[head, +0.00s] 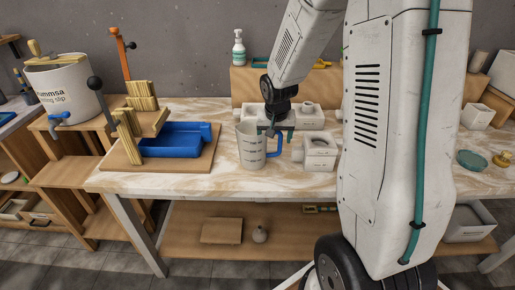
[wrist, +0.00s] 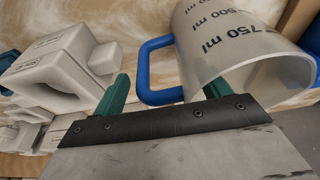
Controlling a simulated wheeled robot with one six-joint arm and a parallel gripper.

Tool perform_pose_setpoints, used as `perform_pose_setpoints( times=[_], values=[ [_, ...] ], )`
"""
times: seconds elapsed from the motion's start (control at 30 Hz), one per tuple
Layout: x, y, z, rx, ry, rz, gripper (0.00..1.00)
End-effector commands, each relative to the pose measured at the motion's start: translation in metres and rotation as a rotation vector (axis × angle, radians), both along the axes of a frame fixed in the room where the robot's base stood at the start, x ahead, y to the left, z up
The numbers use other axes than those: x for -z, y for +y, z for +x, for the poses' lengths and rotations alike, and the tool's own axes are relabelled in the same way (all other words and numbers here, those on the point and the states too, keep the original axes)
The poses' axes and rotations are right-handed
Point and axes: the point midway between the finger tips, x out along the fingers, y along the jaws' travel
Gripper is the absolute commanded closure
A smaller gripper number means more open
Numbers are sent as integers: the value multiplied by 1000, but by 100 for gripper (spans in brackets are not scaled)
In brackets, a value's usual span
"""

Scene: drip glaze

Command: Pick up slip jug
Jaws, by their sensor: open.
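The slip jug (head: 249,148) is a translucent measuring jug with dark volume markings and a blue handle (head: 274,142). It stands upright on the marbled worktop, near its front edge, with the handle to the right. My gripper (head: 274,132) is above and around the handle side of the jug. In the wrist view the jug (wrist: 235,40) is at the upper right and its blue handle (wrist: 146,70) lies between the two green fingers of my gripper (wrist: 168,88). The jaws are apart. The right finger is close to the jug wall; I cannot tell whether it touches.
White plaster moulds (head: 320,152) stand right of the jug, also close by in the wrist view (wrist: 52,67). A blue tray (head: 176,140) on a wooden board is to the left. A white bucket with a blue tap (head: 60,90) stands further left. Worktop is free in front.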

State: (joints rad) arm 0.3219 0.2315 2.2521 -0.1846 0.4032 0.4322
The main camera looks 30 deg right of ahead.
Motion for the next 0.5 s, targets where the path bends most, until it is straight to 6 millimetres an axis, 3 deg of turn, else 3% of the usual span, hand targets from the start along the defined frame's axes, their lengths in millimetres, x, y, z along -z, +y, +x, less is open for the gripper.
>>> perform_pose_setpoints(
  times=[0.27,0.37,0.5],
  values=[
    [4,-1,1,1,-1,0,24],
    [4,-1,1,1,0,0,47],
    [4,-1,1,1,0,0,86]
  ],
)
